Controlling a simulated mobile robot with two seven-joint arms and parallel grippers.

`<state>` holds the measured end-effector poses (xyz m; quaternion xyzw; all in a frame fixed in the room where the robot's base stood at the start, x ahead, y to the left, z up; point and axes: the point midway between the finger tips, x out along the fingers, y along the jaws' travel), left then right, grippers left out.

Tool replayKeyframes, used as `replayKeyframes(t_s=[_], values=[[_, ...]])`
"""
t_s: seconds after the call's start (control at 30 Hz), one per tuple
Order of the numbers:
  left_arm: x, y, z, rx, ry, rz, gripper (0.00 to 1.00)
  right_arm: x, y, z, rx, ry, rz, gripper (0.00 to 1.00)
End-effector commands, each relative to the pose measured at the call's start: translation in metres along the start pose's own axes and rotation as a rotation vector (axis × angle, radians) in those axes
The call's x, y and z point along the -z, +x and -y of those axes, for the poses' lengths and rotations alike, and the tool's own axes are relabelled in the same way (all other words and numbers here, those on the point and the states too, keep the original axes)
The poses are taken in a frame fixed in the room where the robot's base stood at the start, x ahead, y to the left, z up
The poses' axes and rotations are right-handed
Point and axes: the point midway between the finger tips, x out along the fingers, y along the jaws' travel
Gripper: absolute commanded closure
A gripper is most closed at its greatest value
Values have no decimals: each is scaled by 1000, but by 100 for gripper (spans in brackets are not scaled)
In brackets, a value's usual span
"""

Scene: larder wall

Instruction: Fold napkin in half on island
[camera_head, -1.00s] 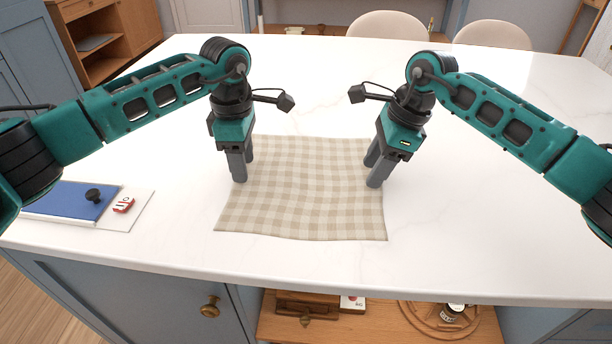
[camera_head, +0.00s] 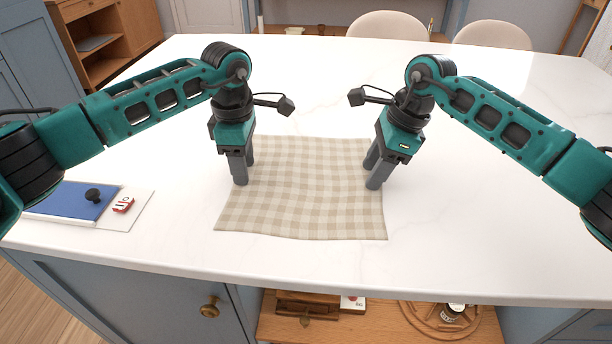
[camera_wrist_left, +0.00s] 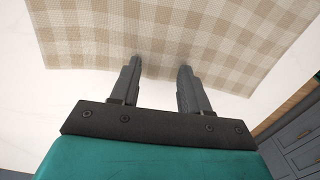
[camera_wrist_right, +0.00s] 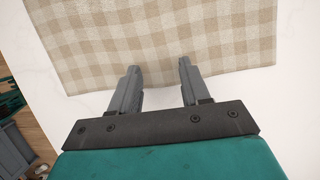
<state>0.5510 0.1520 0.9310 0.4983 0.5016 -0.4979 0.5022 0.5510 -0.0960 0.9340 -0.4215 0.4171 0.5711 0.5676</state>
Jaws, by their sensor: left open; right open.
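A beige and white checked napkin (camera_head: 305,195) lies spread flat on the white island top (camera_head: 480,215), its edges slightly wavy. It also shows in the left wrist view (camera_wrist_left: 190,35) and in the right wrist view (camera_wrist_right: 150,40). My left gripper (camera_head: 244,174) is open and points down at the napkin's left edge. My right gripper (camera_head: 375,174) is open and points down at its right edge. In both wrist views the fingertips overlap the napkin's edge with nothing between them. I cannot tell whether the tips touch the cloth.
The island is clear to the right and behind. Two chairs (camera_head: 390,25) stand at the far side. An open shelf (camera_head: 385,318) is below the front edge.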

Motion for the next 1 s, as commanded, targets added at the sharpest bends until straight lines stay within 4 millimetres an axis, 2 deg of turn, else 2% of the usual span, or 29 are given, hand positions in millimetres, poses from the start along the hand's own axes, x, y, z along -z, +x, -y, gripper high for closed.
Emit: replayKeyframes(t_s=[0.9,1.0], values=[[0,1,0,1,0,-1,98,2,3,-1,-4,2,-4,98],[0,1,0,1,0,-1,100,2,3,-1,-5,2,-5,100]])
